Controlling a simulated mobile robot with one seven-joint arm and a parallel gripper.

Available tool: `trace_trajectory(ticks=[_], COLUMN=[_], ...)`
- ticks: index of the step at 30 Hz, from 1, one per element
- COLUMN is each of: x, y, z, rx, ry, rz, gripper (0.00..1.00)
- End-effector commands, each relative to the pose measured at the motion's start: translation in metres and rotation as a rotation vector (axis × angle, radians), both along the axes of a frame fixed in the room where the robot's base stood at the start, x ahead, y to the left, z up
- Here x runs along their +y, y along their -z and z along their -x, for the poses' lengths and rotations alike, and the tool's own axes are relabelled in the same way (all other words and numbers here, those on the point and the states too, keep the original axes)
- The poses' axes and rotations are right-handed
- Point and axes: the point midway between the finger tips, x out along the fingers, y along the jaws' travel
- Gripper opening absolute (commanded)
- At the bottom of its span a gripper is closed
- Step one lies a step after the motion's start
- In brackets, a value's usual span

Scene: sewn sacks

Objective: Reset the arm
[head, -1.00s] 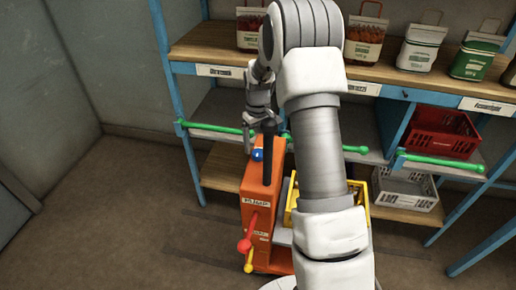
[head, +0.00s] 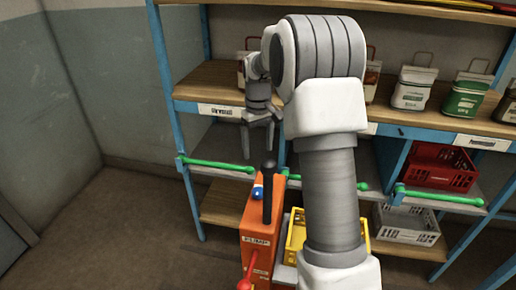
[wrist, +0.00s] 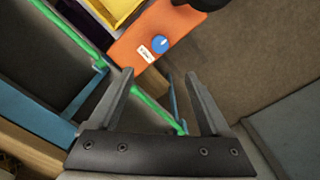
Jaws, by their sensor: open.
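My gripper (head: 259,136) hangs in front of the blue shelf unit, above the orange machine, with its fingers apart and nothing between them. In the wrist view my gripper (wrist: 160,98) shows two spread dark fingers with an empty gap. My arm rises through the middle of the head view and hides part of the shelves behind it. The orange machine (head: 257,215) has a blue knob and a black post on top. It also shows in the wrist view (wrist: 142,38), apart from the fingers.
Green rails (head: 440,196) run along the shelf front. A yellow crate (head: 296,235) stands beside the orange machine. A red crate (head: 440,167) and a white crate (head: 407,223) sit on the right shelves. Several sacks line the upper shelf. The floor at left (head: 110,220) is clear.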

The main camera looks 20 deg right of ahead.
Motion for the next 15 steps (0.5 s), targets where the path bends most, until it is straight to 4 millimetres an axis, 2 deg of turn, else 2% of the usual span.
trace_trajectory(ticks=[8, 11, 15], x=[0.001, 0.005, 0.018], y=[-0.002, -0.016, -0.053], z=[0.001, 0.007, 0.027], rx=[-0.003, -0.017, -0.059], ry=[0.0, 0.004, 0.015], rz=[0.0, 0.005, 0.014], gripper=[0.82, 0.82, 0.82])
